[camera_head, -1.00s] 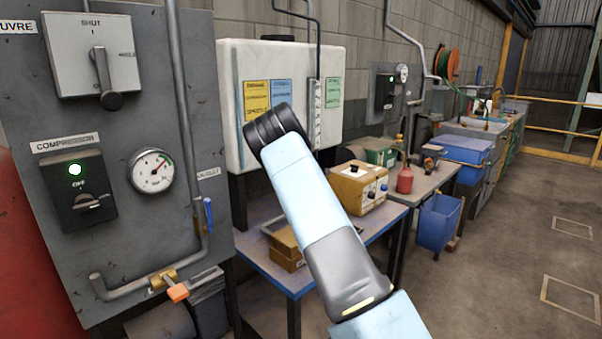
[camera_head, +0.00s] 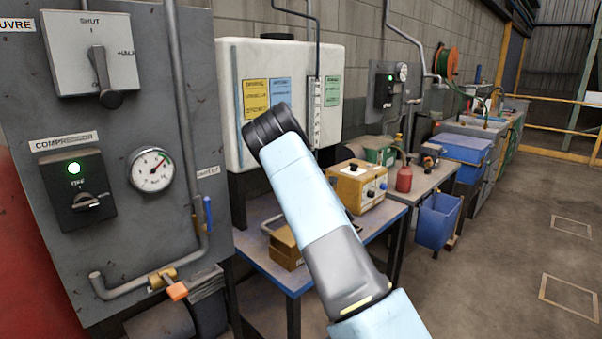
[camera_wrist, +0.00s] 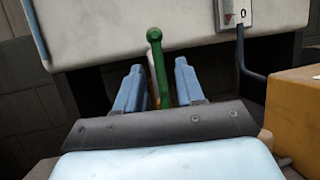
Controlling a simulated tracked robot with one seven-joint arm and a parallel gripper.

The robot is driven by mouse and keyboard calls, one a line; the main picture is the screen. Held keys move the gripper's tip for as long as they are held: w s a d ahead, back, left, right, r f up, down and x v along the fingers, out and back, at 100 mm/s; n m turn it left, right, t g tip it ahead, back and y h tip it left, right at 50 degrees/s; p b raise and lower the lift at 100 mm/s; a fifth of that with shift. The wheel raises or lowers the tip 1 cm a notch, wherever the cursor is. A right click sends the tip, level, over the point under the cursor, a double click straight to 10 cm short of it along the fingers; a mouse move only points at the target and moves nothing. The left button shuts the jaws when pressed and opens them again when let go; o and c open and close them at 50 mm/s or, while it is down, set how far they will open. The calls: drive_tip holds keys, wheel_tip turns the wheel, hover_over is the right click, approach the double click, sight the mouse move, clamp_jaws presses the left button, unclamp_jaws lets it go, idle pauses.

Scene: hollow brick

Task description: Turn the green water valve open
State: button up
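A green valve lever (camera_wrist: 159,70) with a rounded knob at its top stands upright in the wrist view. My gripper (camera_wrist: 158,82) is open, with one blue finger on each side of the lever. The lever lies between the fingers in the picture, with a visible gap on both sides. Whether it is as near as the fingertips or farther off I cannot tell. The lever's lower end and the valve body are hidden behind my gripper's dark edge. In the head view my arm hides the gripper, and I cannot make out the green lever.
A white tank (camera_head: 229,100) hangs on the block wall. A grey panel (camera_head: 110,230) at left carries a gauge and an orange-handled valve (camera_head: 177,291). A yellow box (camera_head: 352,190) stands on the blue-edged bench (camera_head: 262,262). The floor at right (camera_head: 510,270) is clear.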

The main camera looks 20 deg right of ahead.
drive_tip(key=v, duration=0.8)
drive_tip(key=shift+s+d+f, duration=0.2)
drive_tip(key=shift+s+f, duration=0.05)
drive_tip(key=shift+s, duration=0.05)
drive_tip(key=shift+r, duration=0.1)
drive_tip(key=d+r+m+g+h, duration=0.3)
drive_tip(key=r+m+h, duration=0.6)
drive_tip(key=m, duration=0.7)
drive_tip(key=s+a+r+m+g, duration=0.35)
drive_tip(key=s+r+m, duration=0.25)
drive_tip(key=s+m, duration=0.3)
drive_tip(key=s+a+r+m+g+y, duration=0.1)
drive_tip(key=s+a+m+g, duration=0.2)
drive_tip(key=s, duration=0.9)
drive_tip(key=s+a+r+m+g+y, duration=0.1)
drive_tip(key=s+a+m, duration=0.4)
drive_tip(key=s, duration=0.7)
drive_tip(key=s+a+r+m+g+y, duration=0.1)
drive_tip(key=s+a+m+g, duration=0.3)
drive_tip(key=s, duration=0.9)
drive_tip(key=shift+a+r+m+g, duration=0.4)
drive_tip(key=shift+r+m+g, duration=0.35)
drive_tip(key=shift+m, duration=0.25)
